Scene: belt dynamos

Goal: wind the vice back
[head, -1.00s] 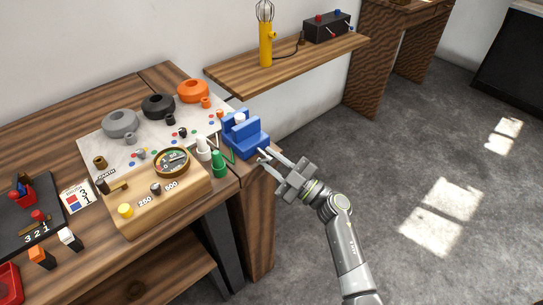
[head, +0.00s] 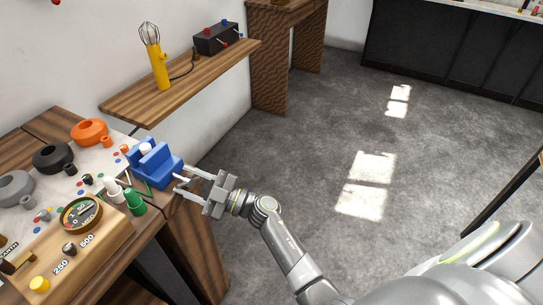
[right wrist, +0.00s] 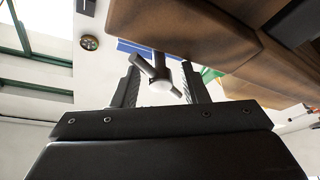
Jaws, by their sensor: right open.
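The blue vice (head: 158,166) stands at the right end of the workbench, holding something white between its jaws. Its screw and crossbar handle point out past the bench edge. My right gripper (head: 187,178) is open, its two fingers pointing at the handle end of the vice. I cannot tell whether a finger touches the bar. My left gripper is not in view.
White and green posts (head: 134,202) stand close beside the vice. A meter box (head: 62,248) with a round dial lies nearer. A wall shelf (head: 185,85) holds a yellow whisk-like tool (head: 158,68) and a black box (head: 217,38). Open floor lies to the right.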

